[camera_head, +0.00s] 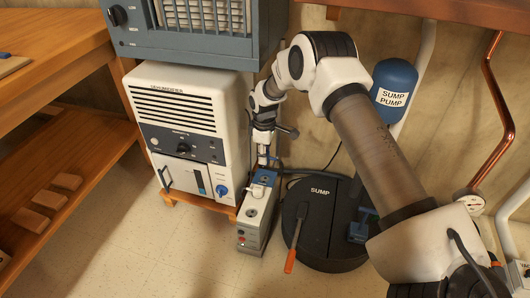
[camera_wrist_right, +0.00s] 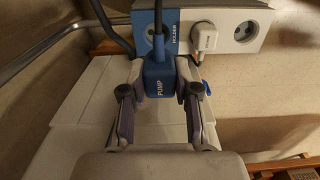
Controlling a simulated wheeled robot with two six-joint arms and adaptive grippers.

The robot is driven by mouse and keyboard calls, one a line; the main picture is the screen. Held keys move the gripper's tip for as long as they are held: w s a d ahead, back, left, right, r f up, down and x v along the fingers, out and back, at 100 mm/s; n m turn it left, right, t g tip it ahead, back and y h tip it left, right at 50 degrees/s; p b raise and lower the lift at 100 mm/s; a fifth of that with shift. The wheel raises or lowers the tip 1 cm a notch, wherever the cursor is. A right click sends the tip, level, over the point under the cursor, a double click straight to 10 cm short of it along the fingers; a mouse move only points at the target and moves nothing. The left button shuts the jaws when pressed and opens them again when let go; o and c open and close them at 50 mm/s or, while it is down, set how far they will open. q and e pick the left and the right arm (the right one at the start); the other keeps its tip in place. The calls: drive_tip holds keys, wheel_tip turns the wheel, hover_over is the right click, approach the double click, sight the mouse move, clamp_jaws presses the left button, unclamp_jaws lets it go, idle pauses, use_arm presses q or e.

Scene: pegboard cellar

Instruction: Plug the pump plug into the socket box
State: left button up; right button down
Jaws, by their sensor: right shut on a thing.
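The blue pump plug (camera_wrist_right: 158,80), marked PUMP, is held between the two fingers of my right gripper (camera_head: 263,156) in the right wrist view, with a dark cord leading off it. The grey socket box (camera_head: 252,234) stands below this gripper in the head view, its top row running towards me from a blue end. In the wrist view the box (camera_wrist_right: 262,18) shows round sockets, a white plug (camera_wrist_right: 204,38) in its row, and a blue part lettered HOLDER. The pump plug overlaps this blue part; I cannot tell whether they touch. My left gripper is out of view.
The white dehumidifier-like unit (camera_head: 187,110) stands left of the box, under a blue-grey heater (camera_head: 195,50). The black sump lid (camera_head: 315,222) with an orange-handled tool (camera_head: 292,245) lies right. A wooden shelf (camera_head: 85,150) stands at left. Floor (camera_head: 150,255) in front is clear.

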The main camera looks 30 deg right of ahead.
drive_tip(key=s+a+f+p, duration=0.2)
drive_tip(key=s+a+p, duration=0.5)
drive_tip(key=s+a, duration=0.2)
drive_tip(key=shift+s+a+p, duration=0.15)
drive_tip(key=shift+a+p, duration=0.2)
drive_tip(key=shift+a, duration=0.3)
idle(0.4)
drive_tip(key=shift+w+a+f+b, duration=0.3)
drive_tip(key=shift+a+f+b, duration=0.1)
drive_tip(key=shift+a, duration=0.1)
drive_tip(key=shift+w+a+f+b, duration=0.25)
drive_tip(key=shift+w+a+b, duration=0.1)
drive_tip(key=shift+a, duration=0.15)
drive_tip(key=shift+s+d, duration=0.1)
drive_tip(key=shift+s, duration=0.1)
